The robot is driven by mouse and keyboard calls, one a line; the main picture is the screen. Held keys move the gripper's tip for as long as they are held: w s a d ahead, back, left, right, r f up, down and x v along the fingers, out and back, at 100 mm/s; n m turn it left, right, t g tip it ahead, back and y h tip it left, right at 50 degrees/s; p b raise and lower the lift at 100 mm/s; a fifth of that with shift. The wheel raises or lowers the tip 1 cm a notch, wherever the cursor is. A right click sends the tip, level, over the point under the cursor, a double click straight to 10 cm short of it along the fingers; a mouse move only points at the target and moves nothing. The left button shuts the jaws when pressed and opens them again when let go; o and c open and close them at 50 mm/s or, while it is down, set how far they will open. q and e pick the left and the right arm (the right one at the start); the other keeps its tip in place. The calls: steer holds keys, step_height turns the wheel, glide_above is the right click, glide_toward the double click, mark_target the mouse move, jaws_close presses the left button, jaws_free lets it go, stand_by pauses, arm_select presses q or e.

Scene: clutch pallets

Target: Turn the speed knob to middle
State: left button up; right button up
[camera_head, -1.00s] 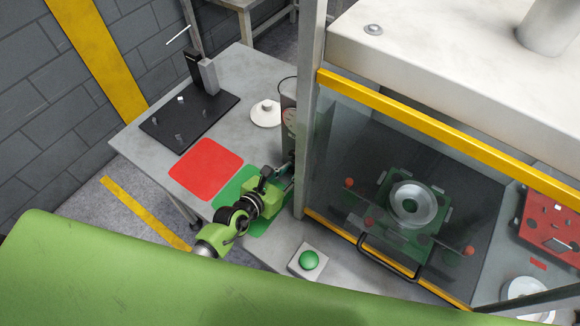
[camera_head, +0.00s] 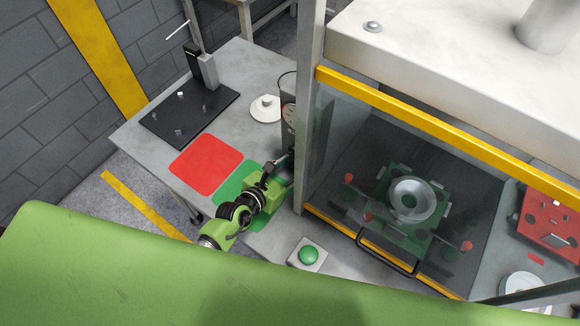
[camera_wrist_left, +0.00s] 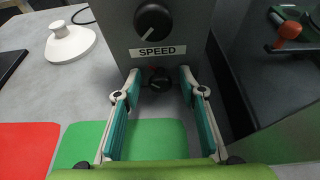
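A grey control box (camera_head: 288,118) stands on the table beside the press frame. In the left wrist view its face has a large black knob (camera_wrist_left: 152,20) with a white pointer line slanting to the lower left. A label reading SPEED (camera_wrist_left: 157,51) is below that knob. A smaller dark knob (camera_wrist_left: 160,80) is below the label, its pointer unclear. My left gripper (camera_wrist_left: 158,76) is open, its two teal-padded fingers pointing at the box. The lower knob appears between the fingertips, with gaps on both sides. In the head view my left gripper (camera_head: 283,163) is partly blurred against the box. My right gripper is out of view.
A red mat (camera_head: 206,164) and a green mat (camera_head: 234,184) lie on the table (camera_head: 142,141). A white round part (camera_head: 266,108) stands behind. A green button (camera_head: 309,256) is in front. The press's glass guard (camera_head: 345,135) and post (camera_head: 311,60) are close on the right.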

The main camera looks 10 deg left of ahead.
arm_select(q)
steer(key=v, duration=1.2)
stand_by(0.3)
